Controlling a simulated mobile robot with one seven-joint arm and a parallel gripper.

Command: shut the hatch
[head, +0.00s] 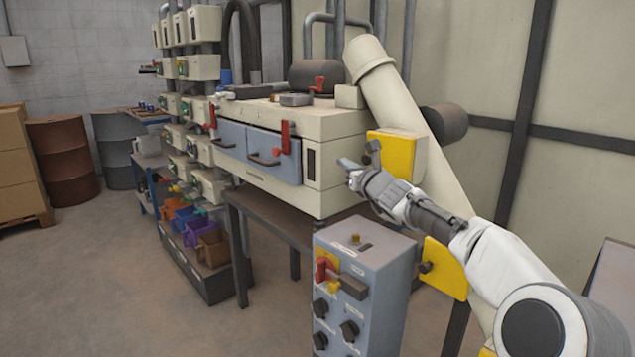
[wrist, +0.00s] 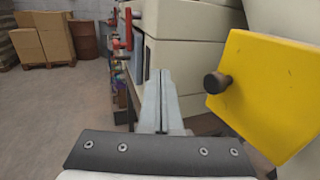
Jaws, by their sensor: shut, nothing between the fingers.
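A yellow hatch panel (head: 408,158) with a dark round knob stands at the right end of the cream machine (head: 330,160). In the wrist view a yellow panel (wrist: 270,85), tilted, is close on the right, its knob facing left. A second yellow panel (head: 447,275) with a knob is lower, behind my arm. I cannot tell how either is hinged or how far it stands open. My gripper (head: 345,163) is shut and empty, just left of the upper panel and apart from its knob; its fingers also show in the wrist view (wrist: 161,80).
A grey control box (head: 365,255) with knobs and a red lever stands below my gripper. A fat cream pipe (head: 385,85) slopes behind the panel. Open floor (head: 110,270) lies to the left.

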